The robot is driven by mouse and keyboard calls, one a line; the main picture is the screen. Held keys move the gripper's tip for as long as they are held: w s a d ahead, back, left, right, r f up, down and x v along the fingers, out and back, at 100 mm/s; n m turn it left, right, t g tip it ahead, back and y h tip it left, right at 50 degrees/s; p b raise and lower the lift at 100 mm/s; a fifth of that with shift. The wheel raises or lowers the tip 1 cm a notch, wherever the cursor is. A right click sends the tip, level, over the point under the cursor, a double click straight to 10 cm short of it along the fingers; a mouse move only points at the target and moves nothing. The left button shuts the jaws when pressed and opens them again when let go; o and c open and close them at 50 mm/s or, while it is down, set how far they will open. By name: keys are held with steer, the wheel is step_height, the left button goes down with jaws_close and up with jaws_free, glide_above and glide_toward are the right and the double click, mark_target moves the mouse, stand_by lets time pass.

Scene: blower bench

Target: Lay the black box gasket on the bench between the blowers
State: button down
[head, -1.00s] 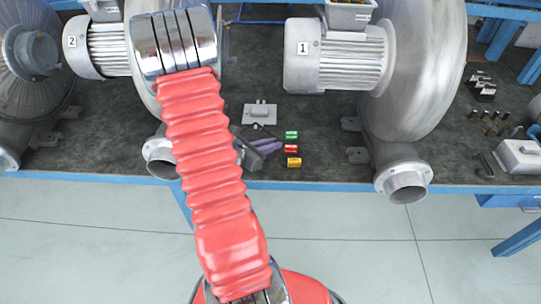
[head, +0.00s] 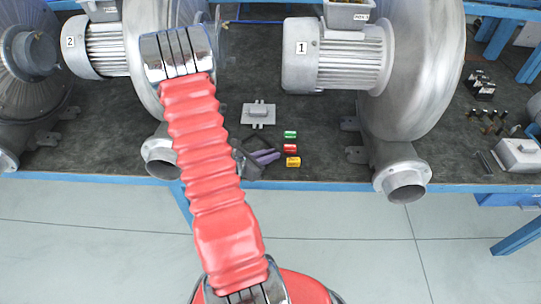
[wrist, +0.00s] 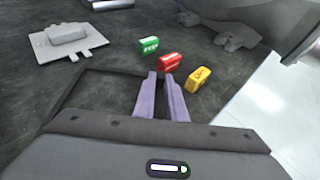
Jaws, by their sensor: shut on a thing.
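The black box gasket (wrist: 72,88) is a thin dark rectangular frame. In the wrist view its left and far sides show left of my fingers, and the rest is hidden by my gripper body. My gripper (wrist: 161,76) has purple fingers close together, shut on the gasket's right part. In the head view my gripper (head: 267,157) is low over the front of the bench (head: 320,130), between blower 2 (head: 105,50) and blower 1 (head: 345,55). I cannot tell whether the gasket touches the bench top.
Green (wrist: 149,46), red (wrist: 171,63) and yellow (wrist: 198,79) small blocks lie just beyond and right of my fingers. A grey box cover (wrist: 68,42) lies at the far left. Blower 1's outlet flange (head: 405,187) overhangs the front edge.

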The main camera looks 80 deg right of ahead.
steer(key=shift+f, duration=0.25)
steer(key=c, duration=1.8)
jaws_free()
steer(key=shift+f, duration=0.1)
steer(key=shift+v, duration=6.05)
steer(key=w+a+r+m+t+y, duration=0.3)
steer(key=a+r, duration=0.5)
steer(key=a, duration=0.5)
steer(key=w+a+r+m+t+y, duration=0.4)
steer(key=a+r, duration=0.4)
steer(key=a, duration=0.6)
steer(key=w+a+r+m+t+y, duration=0.4)
steer(key=a+r, duration=0.5)
steer(key=a, duration=0.5)
steer(key=shift+w+r+m+t, duration=0.1)
steer(key=shift+w+m+t, duration=0.2)
steer(key=shift+w+t, duration=0.6)
